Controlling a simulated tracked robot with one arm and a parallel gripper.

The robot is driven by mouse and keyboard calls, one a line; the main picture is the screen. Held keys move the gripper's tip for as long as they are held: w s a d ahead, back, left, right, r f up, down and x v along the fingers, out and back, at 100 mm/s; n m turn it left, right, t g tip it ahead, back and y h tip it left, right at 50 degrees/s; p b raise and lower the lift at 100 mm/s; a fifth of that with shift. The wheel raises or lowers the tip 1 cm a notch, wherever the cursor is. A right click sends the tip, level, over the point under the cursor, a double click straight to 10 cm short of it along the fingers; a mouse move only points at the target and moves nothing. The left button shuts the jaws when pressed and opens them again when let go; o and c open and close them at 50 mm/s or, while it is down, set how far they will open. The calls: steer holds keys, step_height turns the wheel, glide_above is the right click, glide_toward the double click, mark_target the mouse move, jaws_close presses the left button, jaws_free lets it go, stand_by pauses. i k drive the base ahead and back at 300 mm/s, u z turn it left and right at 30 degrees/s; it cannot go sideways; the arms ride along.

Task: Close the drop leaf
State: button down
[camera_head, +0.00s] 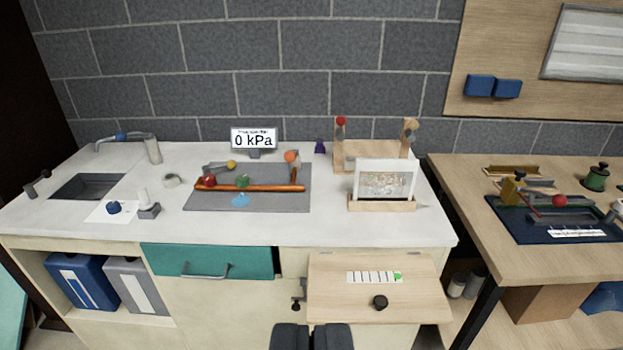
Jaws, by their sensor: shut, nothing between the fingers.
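The drop leaf (330,292) is a pale wooden panel at the front edge of the white counter, right of centre. Two small hinges show along its top edge. It carries a dark round knob (380,302) and a white strip with marks and a green end (374,277). It appears to slope outward from the counter, but its exact angle is hard to tell. A small dark latch-like part (298,296) is at its left side. My gripper (312,327) is at the bottom centre, shut and empty, overlapping the leaf's lower left corner in the picture; no contact is visible.
The white counter (330,230) holds a sink, a grey mat with orange pipework, a gauge reading 0 kPa and a framed picture. A teal drawer (207,262) is left of the leaf. A wooden workbench (470,190) stands at right.

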mark_target(385, 289)
steer(key=u, duration=0.05)
steer(key=k, duration=0.35)
steer(key=u, duration=0.25)
steer(key=i, duration=1.25)
steer(key=z, duration=0.5)
